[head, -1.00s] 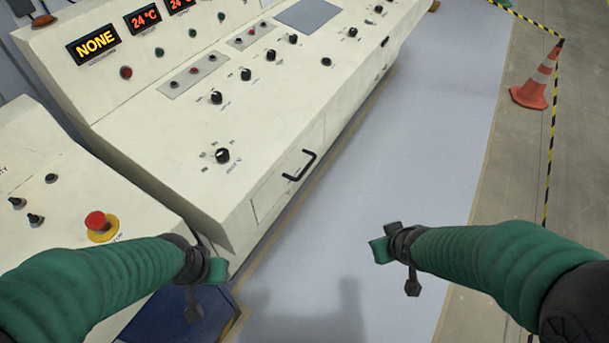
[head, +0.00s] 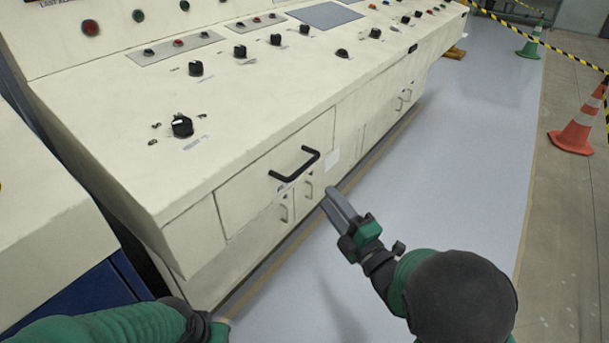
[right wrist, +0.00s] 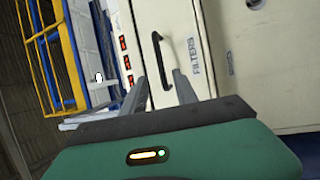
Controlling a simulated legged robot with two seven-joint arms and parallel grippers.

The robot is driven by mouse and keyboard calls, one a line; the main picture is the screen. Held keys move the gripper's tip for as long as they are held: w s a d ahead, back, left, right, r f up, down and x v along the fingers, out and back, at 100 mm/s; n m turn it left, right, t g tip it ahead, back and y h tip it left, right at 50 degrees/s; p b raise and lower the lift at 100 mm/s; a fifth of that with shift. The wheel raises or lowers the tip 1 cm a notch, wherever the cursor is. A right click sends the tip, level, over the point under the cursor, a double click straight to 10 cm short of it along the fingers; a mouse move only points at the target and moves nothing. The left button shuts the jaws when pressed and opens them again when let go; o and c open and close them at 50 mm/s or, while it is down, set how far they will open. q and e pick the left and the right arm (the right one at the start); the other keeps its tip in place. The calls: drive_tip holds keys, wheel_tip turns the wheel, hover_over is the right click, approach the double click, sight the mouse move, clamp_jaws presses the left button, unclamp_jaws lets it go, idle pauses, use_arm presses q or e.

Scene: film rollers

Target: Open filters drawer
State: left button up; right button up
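The filters drawer (head: 250,191) is a cream front panel in the console's side, and it looks shut. Its black bar handle (head: 296,163) sits near the middle of the panel. In the right wrist view the handle (right wrist: 164,62) shows beside the printed label "FILTERS" (right wrist: 195,57). My right gripper (head: 338,206) is below and to the right of the handle, apart from it. In the right wrist view its two fingers (right wrist: 160,92) are spread and empty, pointing toward the handle. My left gripper (head: 218,331) is at the bottom edge, mostly cut off, its fingers not clear.
The cream console (head: 290,90) carries several black knobs on top. Small cabinet doors with handles (head: 309,190) are below the drawer. The grey-blue floor (head: 450,160) to the right is clear. An orange cone (head: 577,132) and striped tape stand farther right.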

sight(303, 169)
drive_tip(key=b+x, duration=0.1)
drive_tip(key=x, duration=0.5)
drive_tip(key=b+x, duration=0.2)
drive_tip(key=x, duration=0.4)
drive_tip(key=shift+s+a+f, duration=0.1)
drive_tip(key=shift+a+f, duration=0.05)
drive_tip(key=shift+f, duration=0.1)
drive_tip(key=shift+w+a+r, duration=0.1)
drive_tip(key=shift+w+r, duration=0.05)
drive_tip(key=shift+w, duration=0.15)
clamp_jaws()
drive_tip(key=shift+s, duration=0.1)
